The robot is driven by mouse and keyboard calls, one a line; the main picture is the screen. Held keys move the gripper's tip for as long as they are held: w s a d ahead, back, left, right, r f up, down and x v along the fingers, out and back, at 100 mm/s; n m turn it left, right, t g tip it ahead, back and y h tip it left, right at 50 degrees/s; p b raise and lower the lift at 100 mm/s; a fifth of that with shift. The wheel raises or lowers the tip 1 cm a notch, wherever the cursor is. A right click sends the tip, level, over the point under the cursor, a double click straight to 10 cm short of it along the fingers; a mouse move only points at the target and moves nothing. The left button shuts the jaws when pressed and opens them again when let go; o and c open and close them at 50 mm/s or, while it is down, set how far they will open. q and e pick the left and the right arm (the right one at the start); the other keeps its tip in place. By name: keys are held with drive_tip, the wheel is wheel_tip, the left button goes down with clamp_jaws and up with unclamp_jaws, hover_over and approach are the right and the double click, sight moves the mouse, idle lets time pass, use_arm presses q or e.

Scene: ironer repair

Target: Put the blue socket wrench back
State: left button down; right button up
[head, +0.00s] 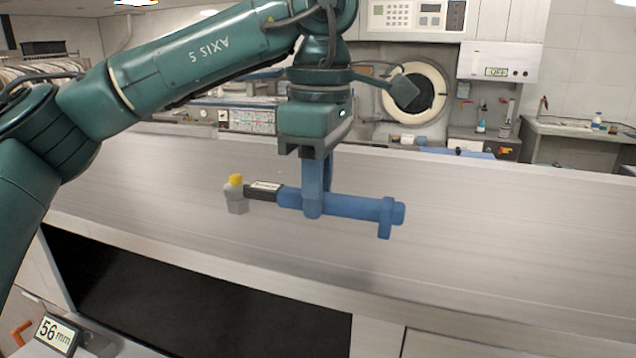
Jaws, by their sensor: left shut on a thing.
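The blue socket wrench (355,207) hangs level in the middle of the head view, in front of the pale ironer surface. It has a long blue handle, a dark labelled section, and a grey socket head (237,200) with a yellow top at its left end. My left gripper (313,205) points down from above, its blue fingers shut around the handle near its middle. The wrench appears held clear of the surface, though the gap is hard to judge. My right gripper is not in view. No holder for the wrench can be made out.
The wide pale ironer surface (500,225) spans the view, mostly clear. Below it is a dark opening (190,300). A small display reading 56 mm (55,334) stands at the lower left, by an orange handle (20,334). A round-doored machine (415,95) and a side counter (580,128) are behind.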

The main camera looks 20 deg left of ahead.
use_arm(q)
drive_tip(key=shift+f+b, duration=0.4)
drive_tip(key=shift+f, duration=0.2)
idle(0.4)
drive_tip(key=shift+f+b, duration=0.4)
drive_tip(key=shift+f, duration=0.2)
drive_tip(key=c, duration=0.7)
unclamp_jaws()
